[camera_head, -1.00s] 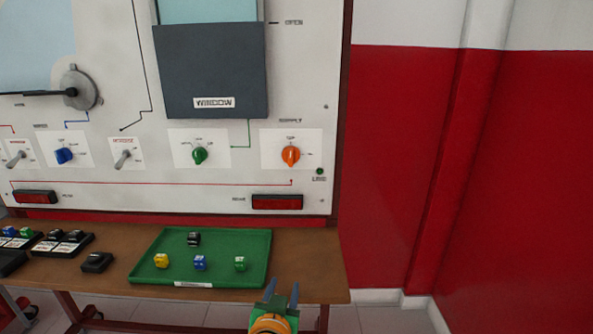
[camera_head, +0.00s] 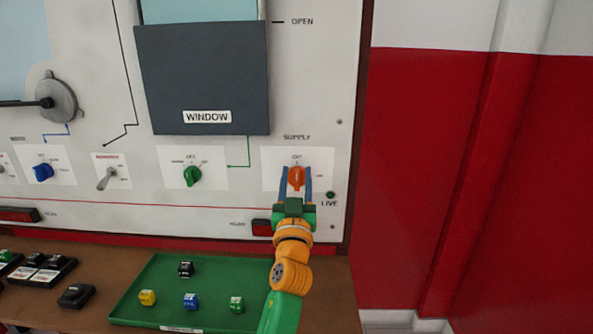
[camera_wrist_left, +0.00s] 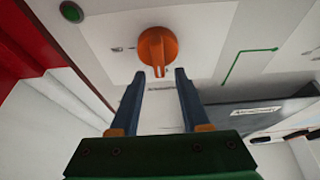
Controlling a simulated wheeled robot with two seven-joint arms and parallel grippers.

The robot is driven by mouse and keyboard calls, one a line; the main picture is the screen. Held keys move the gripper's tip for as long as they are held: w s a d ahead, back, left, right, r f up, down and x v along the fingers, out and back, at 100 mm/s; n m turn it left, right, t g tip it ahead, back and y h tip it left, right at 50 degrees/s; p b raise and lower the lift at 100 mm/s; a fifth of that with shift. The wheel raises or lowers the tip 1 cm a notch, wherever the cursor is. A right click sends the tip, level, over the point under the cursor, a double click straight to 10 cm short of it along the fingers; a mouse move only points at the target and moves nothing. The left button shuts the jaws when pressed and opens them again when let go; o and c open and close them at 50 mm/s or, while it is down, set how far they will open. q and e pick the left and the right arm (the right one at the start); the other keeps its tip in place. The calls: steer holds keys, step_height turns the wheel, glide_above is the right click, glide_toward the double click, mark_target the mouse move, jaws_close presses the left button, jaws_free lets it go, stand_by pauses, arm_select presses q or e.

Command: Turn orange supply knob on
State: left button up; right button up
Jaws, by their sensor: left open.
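The orange supply knob (camera_head: 296,177) sits on a white label plate (camera_head: 270,168) at the lower right of the panel, under the word SUPPLY. Its pointer ridge stands upright toward the label above it. My left gripper (camera_head: 296,174) is open, with its blue fingers on either side of the knob in the head view. In the left wrist view the knob (camera_wrist_left: 157,48) lies just beyond the fingertips (camera_wrist_left: 160,75), roughly centred between them. I cannot tell whether the fingers touch it. My right gripper is not in view.
A green LIVE lamp (camera_head: 330,195) is right of the knob. A green knob (camera_head: 192,176) is to its left and the grey WINDOW panel (camera_head: 203,80) above. A red light (camera_head: 262,228) is below. A green tray (camera_head: 140,308) with small cubes lies on the brown bench (camera_head: 90,318).

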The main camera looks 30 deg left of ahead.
arm_select(q)
steer(key=shift+w+a, duration=0.35)
steer(key=shift+w, duration=0.25)
steer(key=shift+s+d, duration=0.1)
steer(key=shift+s, duration=0.05)
jaws_close()
steer(key=m+p, duration=0.1)
steer(key=m+h+p, duration=0.1)
steer(key=m, duration=0.1)
steer(key=shift+d+r+t, duration=0.15)
steer(key=shift+t, duration=0.15)
steer(key=m+h+p, duration=0.2)
steer(key=m+p, duration=0.2)
steer(key=m, duration=0.1)
steer(key=d+m+h+p, duration=0.1)
steer(key=m+h+p, duration=0.1)
steer(key=m+p, duration=0.2)
steer(key=w+f+m+h+p, duration=0.1)
steer(key=m+h+p, duration=0.2)
steer(key=m, duration=0.3)
steer(key=shift+d+g+p, duration=0.15)
steer(key=shift+g+p, duration=0.25)
steer(key=shift+p, duration=0.5)
steer(key=m+p, duration=0.2)
steer(key=f+m+g+p, duration=0.1)
steer(key=m+p, duration=0.1)
steer(key=shift+h, duration=0.4)
steer(key=shift+m, duration=0.3)
